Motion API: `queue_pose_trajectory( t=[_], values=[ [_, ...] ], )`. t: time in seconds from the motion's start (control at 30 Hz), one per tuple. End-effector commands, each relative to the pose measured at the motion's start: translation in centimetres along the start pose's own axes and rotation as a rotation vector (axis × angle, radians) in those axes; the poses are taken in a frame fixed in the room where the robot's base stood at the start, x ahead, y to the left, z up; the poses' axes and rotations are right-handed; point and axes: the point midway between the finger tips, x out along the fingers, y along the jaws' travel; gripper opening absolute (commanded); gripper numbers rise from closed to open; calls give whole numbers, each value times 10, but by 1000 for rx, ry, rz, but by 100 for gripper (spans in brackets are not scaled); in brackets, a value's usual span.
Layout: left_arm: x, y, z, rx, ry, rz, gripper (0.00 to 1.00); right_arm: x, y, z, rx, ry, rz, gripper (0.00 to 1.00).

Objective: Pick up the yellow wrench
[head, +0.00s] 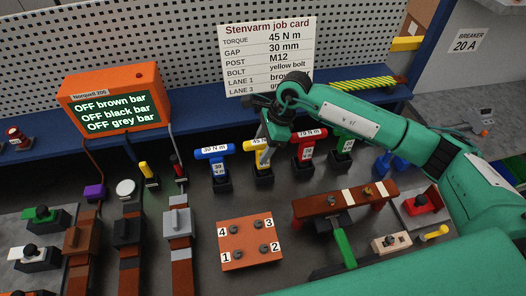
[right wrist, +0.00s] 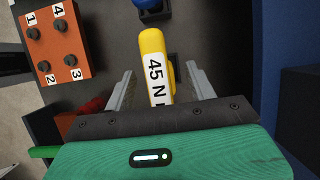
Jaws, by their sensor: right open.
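The yellow wrench (head: 263,158) has a T-shaped handle with a white 45 N m label and stands upright in a dark holder on the bench. My right gripper (head: 270,138) is over it from above and partly hides its handle in the head view. In the right wrist view, the yellow wrench (right wrist: 153,50) lies between the two spread fingers of my right gripper (right wrist: 160,80). Gaps show on both sides of the handle, and its lower end is hidden behind the gripper body. My left gripper is in no view.
A blue wrench (head: 215,153) stands to the left, a red wrench (head: 308,144) and a green wrench (head: 342,148) to the right. An orange block (head: 248,258) with numbered bolts lies in front. The job card (head: 268,55) and orange display (head: 112,98) stand behind.

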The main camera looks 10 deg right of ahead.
Motion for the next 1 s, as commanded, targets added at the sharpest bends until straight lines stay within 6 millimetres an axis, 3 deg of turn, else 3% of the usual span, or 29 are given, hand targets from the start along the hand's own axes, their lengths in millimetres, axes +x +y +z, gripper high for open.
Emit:
queue_pose_trajectory(
  t=[0.17,0.2,0.47,0.8,1.0],
  values=[
    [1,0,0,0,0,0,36,1,0,0,0,0,0,56],
    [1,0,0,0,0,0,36,1,0,0,0,0,0,52],
    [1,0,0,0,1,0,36,0,0,0,0,0,-1,1],
    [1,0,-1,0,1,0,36,-2,-1,1,-1,-1,-2,0],
    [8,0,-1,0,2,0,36,-14,-1,6,-3,-3,-5,0]
  ],
)
